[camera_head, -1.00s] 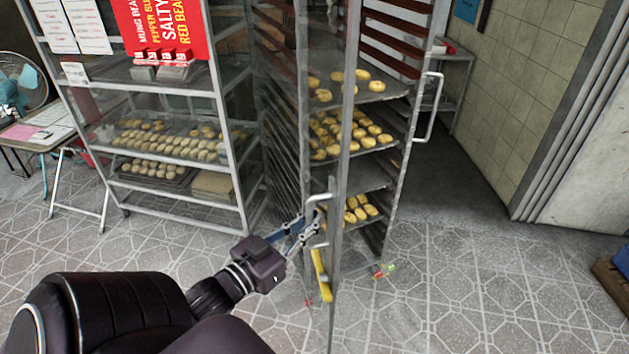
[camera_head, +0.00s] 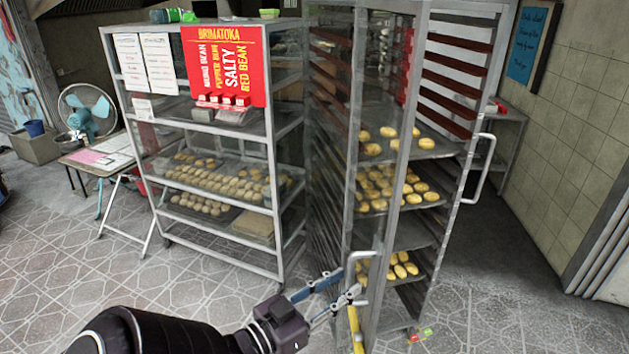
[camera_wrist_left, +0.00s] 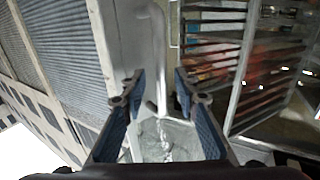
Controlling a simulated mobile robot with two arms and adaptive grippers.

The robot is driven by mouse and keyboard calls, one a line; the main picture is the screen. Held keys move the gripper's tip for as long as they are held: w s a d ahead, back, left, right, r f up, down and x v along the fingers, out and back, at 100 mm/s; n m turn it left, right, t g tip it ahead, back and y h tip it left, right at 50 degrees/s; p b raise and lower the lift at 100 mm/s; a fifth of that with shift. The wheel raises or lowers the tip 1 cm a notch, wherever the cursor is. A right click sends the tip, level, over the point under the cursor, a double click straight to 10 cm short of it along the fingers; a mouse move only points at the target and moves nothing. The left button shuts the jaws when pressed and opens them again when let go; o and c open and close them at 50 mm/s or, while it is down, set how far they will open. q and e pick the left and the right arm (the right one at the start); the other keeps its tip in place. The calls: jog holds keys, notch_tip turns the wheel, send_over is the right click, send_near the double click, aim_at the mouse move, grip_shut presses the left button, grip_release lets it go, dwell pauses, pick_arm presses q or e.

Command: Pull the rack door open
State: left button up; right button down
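The tall metal rack (camera_head: 470,130) holds trays of yellow buns. Its door (camera_head: 390,200) has a clear panel and a metal frame, which faces me. I cannot tell whether it is ajar. The door handle (camera_head: 360,256) is a metal bar low on the frame, and it also shows in the left wrist view (camera_wrist_left: 158,50). My left gripper (camera_head: 345,288) is at the handle. In the left wrist view its two fingers (camera_wrist_left: 160,82) are apart, with the handle between them. Contact is not clear. My right gripper is in neither view.
A wheeled shelf (camera_head: 278,200) with trays of buns and a red sign (camera_head: 225,65) stands left of the rack. A folding table (camera_head: 95,160) and a blue fan (camera_head: 88,115) are farther left. Tiled floor (camera_head: 100,260) is clear at the front left.

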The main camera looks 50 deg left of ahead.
pick_arm(q)
jog(key=s, duration=0.9)
jog(key=shift+d, duration=0.15)
